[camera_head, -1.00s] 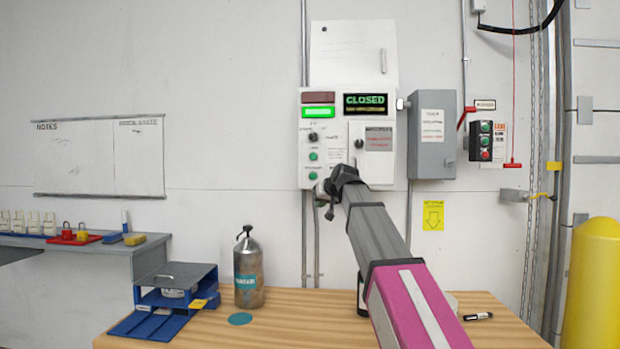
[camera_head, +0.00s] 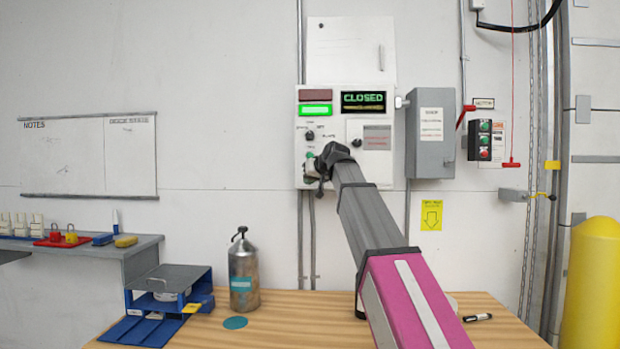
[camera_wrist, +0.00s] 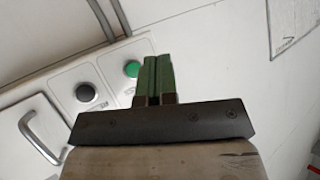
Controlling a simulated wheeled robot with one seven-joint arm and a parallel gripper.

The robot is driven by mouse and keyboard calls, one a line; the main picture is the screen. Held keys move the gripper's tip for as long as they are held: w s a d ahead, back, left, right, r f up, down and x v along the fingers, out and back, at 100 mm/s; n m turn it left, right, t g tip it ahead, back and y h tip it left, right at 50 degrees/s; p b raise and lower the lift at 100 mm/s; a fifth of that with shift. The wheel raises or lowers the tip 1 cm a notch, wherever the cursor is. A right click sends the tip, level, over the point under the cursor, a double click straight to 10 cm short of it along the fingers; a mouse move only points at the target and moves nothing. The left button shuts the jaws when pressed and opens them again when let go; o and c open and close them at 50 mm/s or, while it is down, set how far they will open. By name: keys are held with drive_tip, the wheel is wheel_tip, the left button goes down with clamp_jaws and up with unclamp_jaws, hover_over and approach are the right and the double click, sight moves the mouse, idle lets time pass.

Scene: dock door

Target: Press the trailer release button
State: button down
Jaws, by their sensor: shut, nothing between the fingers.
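The grey control panel (camera_head: 341,110) hangs on the wall, with a lit green bar, a "CLOSED" display and small controls. The button labels are too small to read, so I cannot tell which one is the trailer release. My gripper (camera_head: 322,168) is in front of the panel's lower left and hides part of the button column. In the wrist view its green fingers (camera_wrist: 153,72) are shut and empty. A green button (camera_wrist: 132,69) shows just left of the fingertips, and a dark round control (camera_wrist: 85,93) farther left. Contact with the panel cannot be told.
A grey box (camera_head: 431,130) and a red-and-green button station (camera_head: 484,140) are to the right. Below is a wooden bench (camera_head: 270,325) with a metal bottle (camera_head: 244,270) and a blue tray (camera_head: 150,320). A yellow bollard (camera_head: 595,285) stands at far right.

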drive_tip(key=w, duration=0.8)
drive_tip(key=shift+d, duration=0.15)
drive_tip(key=shift+w, duration=0.15)
idle(1.7)
drive_tip(key=shift+w, duration=0.35)
drive_tip(key=shift+w, duration=0.45)
idle(0.7)
drive_tip(key=shift+s, duration=0.85)
drive_tip(key=shift+s, duration=0.1)
drive_tip(key=shift+s, duration=2.4)
